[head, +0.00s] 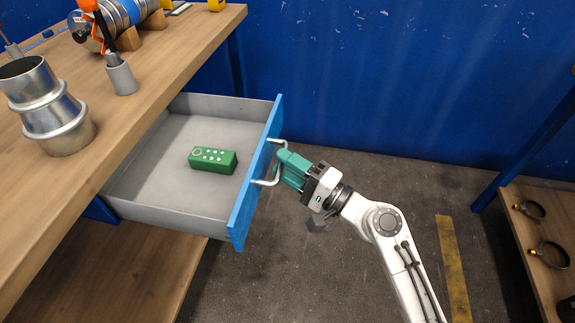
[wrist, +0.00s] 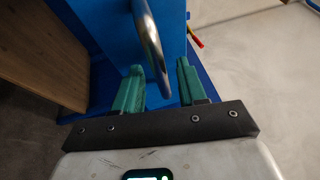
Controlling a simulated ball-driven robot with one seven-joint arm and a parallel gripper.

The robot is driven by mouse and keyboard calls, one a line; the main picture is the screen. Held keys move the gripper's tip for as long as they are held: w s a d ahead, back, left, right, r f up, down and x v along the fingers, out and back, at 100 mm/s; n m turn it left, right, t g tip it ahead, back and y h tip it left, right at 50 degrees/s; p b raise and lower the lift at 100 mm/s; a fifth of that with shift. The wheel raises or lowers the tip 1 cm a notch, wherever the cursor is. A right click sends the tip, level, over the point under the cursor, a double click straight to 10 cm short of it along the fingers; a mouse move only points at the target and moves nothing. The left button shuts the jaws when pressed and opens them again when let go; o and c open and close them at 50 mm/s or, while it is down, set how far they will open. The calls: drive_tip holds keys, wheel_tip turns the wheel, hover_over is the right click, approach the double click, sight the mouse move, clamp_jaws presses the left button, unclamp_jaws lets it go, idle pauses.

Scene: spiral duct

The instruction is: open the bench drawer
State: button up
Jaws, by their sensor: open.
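The bench drawer (head: 150,180) stands well out of the wooden bench (head: 150,60), its grey inside showing. Its blue front (head: 258,180) carries a silver bar handle (head: 268,182). My gripper (head: 281,167) is at the handle, its green fingers pointing at the drawer front. In the wrist view the handle (wrist: 152,45) passes between the open fingers of my gripper (wrist: 158,82), with a gap to the right finger. Whether the left finger touches the handle I cannot tell. A green box with white dots (head: 212,160) lies in the drawer.
A metal duct piece (head: 48,105) and a grey cup with tools (head: 121,76) stand on the bench top. A blue wall (head: 400,70) is behind. A low wooden shelf (head: 540,235) with ring clamps is at right. The floor between is clear.

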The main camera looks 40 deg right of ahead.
drive_tip(key=b+v, duration=0.2)
drive_tip(key=v, duration=0.8)
drive_tip(key=shift+s, duration=0.4)
drive_tip(key=shift+d+f, duration=0.1)
drive_tip(key=shift+f, duration=0.05)
drive_tip(key=s+a+f+n+g, duration=0.35)
drive_tip(key=f+n+g, duration=0.25)
drive_tip(key=f, duration=0.3)
drive_tip(key=s+a+f+n+g, duration=0.2)
drive_tip(key=a+f+n+g, duration=0.4)
drive_tip(key=f, duration=0.3)
drive_tip(key=s+d+f+n+g+h, duration=0.2)
drive_tip(key=s+d+n+g+h, duration=0.2)
drive_tip(key=s+g, duration=0.25)
wheel_tip(320, 180, up, 17)
drive_tip(key=p, duration=1.6)
drive_tip(key=shift+s+d+h+p, duration=0.3)
drive_tip(key=shift+s+d+p, duration=0.05)
drive_tip(key=shift+s+d, duration=0.05)
